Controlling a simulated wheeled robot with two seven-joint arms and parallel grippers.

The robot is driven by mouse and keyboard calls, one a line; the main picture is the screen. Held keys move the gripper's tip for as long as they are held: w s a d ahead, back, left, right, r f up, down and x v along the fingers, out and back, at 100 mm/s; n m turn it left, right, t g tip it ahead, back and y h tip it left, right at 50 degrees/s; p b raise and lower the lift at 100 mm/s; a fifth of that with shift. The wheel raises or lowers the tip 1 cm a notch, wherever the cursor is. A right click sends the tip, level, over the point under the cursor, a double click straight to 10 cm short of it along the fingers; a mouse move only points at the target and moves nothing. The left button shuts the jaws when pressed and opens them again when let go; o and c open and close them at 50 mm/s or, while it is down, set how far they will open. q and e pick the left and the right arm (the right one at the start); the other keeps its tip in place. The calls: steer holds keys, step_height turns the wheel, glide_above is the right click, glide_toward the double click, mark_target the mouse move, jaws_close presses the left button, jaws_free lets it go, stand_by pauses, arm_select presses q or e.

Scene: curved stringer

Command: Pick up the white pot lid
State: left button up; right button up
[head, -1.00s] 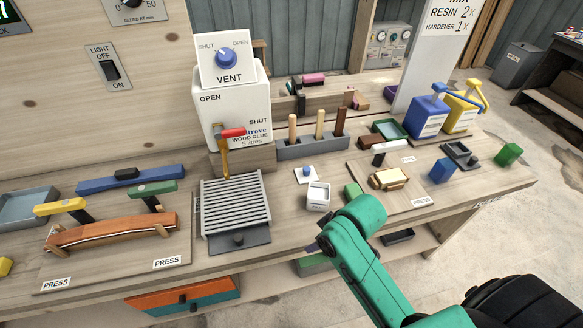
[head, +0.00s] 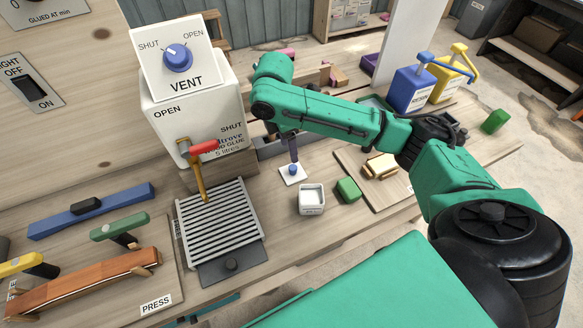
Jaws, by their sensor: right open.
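The white pot lid (head: 287,180) is a small flat square with a blue knob. My right arm reaches in from the right, and my right gripper (head: 294,157) points down just above the lid's knob. Its dark fingers are seen edge-on; it is open, and I cannot tell whether the fingers are around the knob. The lid lies flat on the bench. My left gripper is not in view.
A green block (head: 348,190) sits right of the pot. The slatted grey drain tray (head: 232,265) is to the left, under the white glue dispenser (head: 190,110) with its red-handled tap. Blue (head: 408,92) and yellow containers stand at the back right.

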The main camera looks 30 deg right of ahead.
mark_target(293, 167)
step_height(293, 167, down, 4)
steer(key=shift+s+d+r+p, duration=0.1)
steer(key=shift+d+p, duration=0.05)
steer(key=shift+p, duration=0.15)
steer(key=f, duration=0.2)
steer(key=f+p, duration=0.1)
steer(key=d+f, duration=0.1)
steer(key=f, duration=0.1)
steer(key=shift+w+f, duration=0.25)
steer(key=shift+f, duration=0.4)
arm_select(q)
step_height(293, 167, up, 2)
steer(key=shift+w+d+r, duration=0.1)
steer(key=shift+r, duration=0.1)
arm_select(e)
steer(key=shift+f, duration=0.1)
steer(key=c, duration=0.9)
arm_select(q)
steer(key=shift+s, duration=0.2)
arm_select(e)
jaws_close()
